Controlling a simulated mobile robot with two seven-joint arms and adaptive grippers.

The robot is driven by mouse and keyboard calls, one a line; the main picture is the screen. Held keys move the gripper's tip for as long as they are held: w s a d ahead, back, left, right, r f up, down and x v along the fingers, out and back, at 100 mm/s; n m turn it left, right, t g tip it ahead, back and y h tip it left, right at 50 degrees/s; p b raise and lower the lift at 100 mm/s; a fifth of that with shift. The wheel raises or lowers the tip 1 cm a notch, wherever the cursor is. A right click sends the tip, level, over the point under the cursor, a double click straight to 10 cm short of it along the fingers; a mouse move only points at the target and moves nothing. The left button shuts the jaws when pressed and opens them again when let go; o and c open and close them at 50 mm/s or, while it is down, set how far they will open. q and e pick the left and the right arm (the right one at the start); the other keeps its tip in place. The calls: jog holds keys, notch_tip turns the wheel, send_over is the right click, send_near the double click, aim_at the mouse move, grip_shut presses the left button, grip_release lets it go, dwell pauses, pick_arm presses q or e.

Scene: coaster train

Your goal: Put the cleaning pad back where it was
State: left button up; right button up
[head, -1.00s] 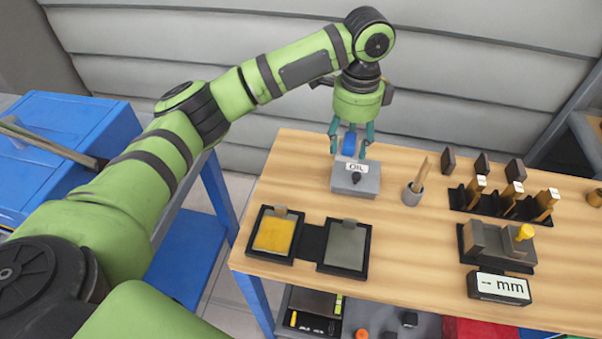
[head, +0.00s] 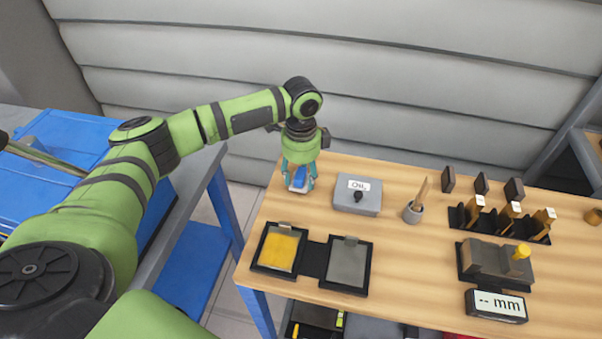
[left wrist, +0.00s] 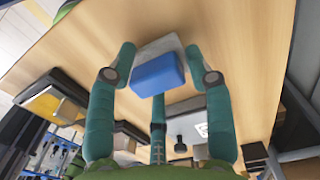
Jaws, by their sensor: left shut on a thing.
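The cleaning pad (head: 298,185) is a blue block with a paler grey-white layer. My left gripper (head: 299,173) is shut on it near the table's back left corner, left of the grey OIL box. My right gripper is not in view.
The grey OIL box (head: 357,198) with a dark knob stands just right of the pad. A yellow pad tray (head: 278,248) and a grey plate tray (head: 347,265) lie in front. A brush cup (head: 413,212), slotted rack (head: 500,224) and mm display (head: 496,306) stand further right.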

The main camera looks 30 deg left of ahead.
aim_at(301, 172)
pick_arm(q)
jog(key=shift+f, duration=0.65)
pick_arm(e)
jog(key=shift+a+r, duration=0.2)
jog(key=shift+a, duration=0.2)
pick_arm(q)
jog(key=o, duration=1.2)
jog(key=shift+f, duration=0.1)
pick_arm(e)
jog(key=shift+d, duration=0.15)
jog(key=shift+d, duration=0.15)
pick_arm(q)
jog(key=shift+r, duration=0.3)
notch_tip(301, 172, up, 12)
jog(key=b, duration=0.2)
jog(key=shift+f, duration=0.15)
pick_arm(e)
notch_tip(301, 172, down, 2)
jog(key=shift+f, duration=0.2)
